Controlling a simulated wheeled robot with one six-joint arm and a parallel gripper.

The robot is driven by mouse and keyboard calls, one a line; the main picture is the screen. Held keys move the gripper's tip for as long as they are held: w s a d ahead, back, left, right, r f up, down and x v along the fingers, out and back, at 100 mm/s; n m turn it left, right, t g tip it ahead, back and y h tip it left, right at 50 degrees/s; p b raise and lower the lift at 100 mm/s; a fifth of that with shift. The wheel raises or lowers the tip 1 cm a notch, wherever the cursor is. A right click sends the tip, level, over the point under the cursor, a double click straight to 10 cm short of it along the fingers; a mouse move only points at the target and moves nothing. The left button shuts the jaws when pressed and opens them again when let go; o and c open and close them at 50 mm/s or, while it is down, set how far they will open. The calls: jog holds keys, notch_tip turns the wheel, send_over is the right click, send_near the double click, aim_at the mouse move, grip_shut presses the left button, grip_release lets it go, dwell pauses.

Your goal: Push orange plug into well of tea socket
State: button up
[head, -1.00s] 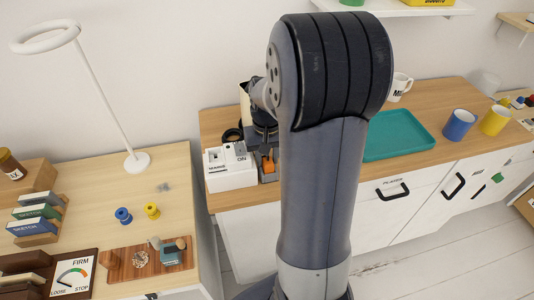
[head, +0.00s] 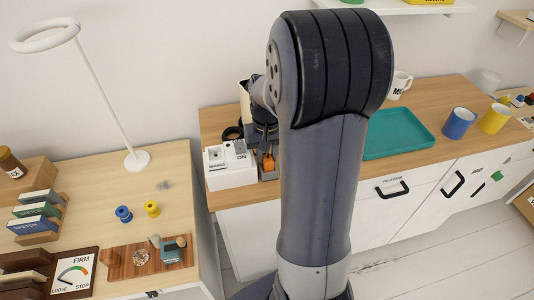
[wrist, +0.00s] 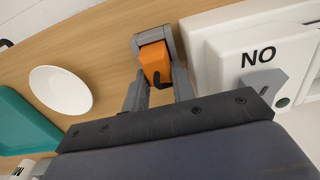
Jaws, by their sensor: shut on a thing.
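The orange plug (wrist: 155,62) is between the two grey fingers of my gripper (wrist: 157,92), and the gripper is shut on it. A grey bracket-like piece (wrist: 166,38) wraps the plug's far end in the wrist view; how deep the plug sits in it I cannot tell. In the head view the orange plug (head: 268,162) shows just right of the white switch box (head: 231,178), below my gripper (head: 266,146), partly hidden by my arm. No tea label is readable, so I cannot tell which piece is the tea socket.
The white box carries an ON-marked grey rocker (wrist: 265,84) close beside the fingers. A white round dish (wrist: 61,91) and a teal tray (head: 400,135) lie on the wooden counter (head: 215,122). A blue mug (head: 459,125) and a yellow mug (head: 494,120) stand farther right.

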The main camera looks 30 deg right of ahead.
jog(key=shift+r+p, duration=0.5)
jog(key=shift+r, duration=0.15)
jog(key=shift+r+p, duration=2)
jog(key=shift+r, duration=0.4)
